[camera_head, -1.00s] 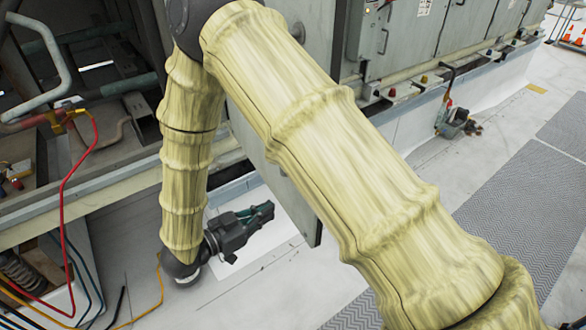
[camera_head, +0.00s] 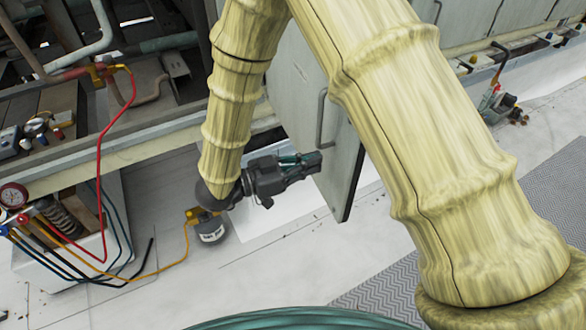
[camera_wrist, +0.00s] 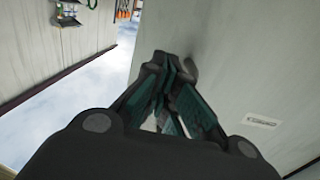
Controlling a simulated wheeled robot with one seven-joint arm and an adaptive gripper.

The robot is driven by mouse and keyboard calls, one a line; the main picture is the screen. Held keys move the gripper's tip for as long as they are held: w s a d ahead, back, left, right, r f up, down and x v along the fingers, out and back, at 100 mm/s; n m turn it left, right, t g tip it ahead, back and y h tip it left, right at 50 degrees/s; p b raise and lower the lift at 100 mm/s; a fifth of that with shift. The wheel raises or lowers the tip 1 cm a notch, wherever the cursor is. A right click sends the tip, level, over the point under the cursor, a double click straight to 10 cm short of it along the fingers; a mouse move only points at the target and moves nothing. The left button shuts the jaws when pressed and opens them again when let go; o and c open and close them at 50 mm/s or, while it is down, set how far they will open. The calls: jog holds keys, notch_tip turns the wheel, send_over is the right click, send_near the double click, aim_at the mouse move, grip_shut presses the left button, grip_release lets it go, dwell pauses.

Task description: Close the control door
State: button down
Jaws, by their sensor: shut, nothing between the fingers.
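The control door (camera_head: 340,150) is a grey metal panel that stands open, out from the cabinet, with a bar handle (camera_head: 321,118) on its left-facing side. My arm hides its upper right part. My gripper (camera_head: 314,162) is shut and empty, beside this face and a little below the handle; I cannot tell whether it touches. In the wrist view the door (camera_wrist: 235,60) is a pale surface filling the right side, with a small label on it. My dark gripper with green finger pads (camera_wrist: 165,65) points along it, and a dark handle-like shape shows just past the fingertips.
A red hose (camera_head: 103,175), cables and a gauge (camera_head: 13,196) lie at the left by the open machine bay. A small yellow-topped canister (camera_head: 209,228) stands on the floor below my wrist. Pale floor is free in front; a grey tread mat (camera_head: 540,195) lies right.

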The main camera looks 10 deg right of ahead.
aim_at(343, 154)
jog(key=shift+b+x, duration=0.35)
jog(key=shift+x, duration=2.35)
